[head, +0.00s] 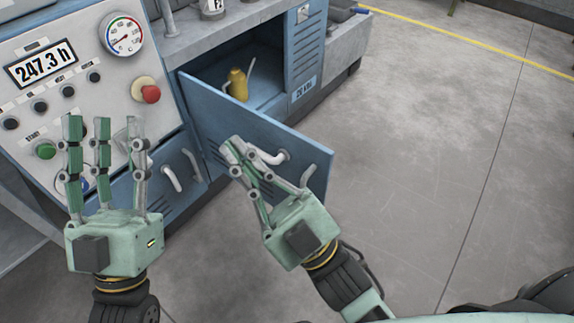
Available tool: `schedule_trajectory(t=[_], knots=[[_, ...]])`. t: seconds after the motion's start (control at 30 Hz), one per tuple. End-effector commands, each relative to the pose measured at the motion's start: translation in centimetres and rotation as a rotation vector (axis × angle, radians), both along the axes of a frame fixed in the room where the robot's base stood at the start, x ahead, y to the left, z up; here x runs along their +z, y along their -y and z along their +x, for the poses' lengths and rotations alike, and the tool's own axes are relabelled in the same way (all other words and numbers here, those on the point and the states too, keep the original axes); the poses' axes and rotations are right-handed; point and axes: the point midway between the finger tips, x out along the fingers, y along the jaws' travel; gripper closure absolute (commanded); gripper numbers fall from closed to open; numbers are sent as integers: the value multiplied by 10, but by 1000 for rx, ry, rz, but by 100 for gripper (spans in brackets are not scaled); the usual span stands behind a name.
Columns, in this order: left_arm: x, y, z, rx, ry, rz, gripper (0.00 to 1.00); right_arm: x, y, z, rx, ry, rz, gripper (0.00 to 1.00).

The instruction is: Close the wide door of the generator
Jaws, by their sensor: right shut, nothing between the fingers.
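The generator's wide blue door (298,150) stands open, swung out from the cabinet front on its left side. A pale handle (278,157) is on its outer face, and a second small pale part (307,176) shows near its free end. My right gripper (236,150) is in front of the door's outer face, shut and empty, overlapping the door in the picture. I cannot tell if it touches. My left gripper (104,122) points up in front of the control panel, fingers apart and empty. The door's lower part is partly hidden behind my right gripper.
A yellow can (237,84) stands inside the open compartment. A narrower blue door with a pale handle (172,178) is to the left, below the control panel (60,100) with its gauge and buttons. The concrete floor to the right is clear.

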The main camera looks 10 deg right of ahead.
Motion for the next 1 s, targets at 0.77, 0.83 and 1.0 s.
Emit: schedule_trajectory(t=[0.77, 0.83, 1.0], knots=[[-257, -37, -2, 76, -1419, 366, 60, -176, 27, -3, -877, -402, -1136, 100], [-271, -42, -17, 80, -1505, 384, 60, -169, 37, -11, -956, -389, -1169, 100], [-285, -48, -34, 83, -1598, 404, 60, -161, 47, -18, -1044, -370, -1194, 100]])
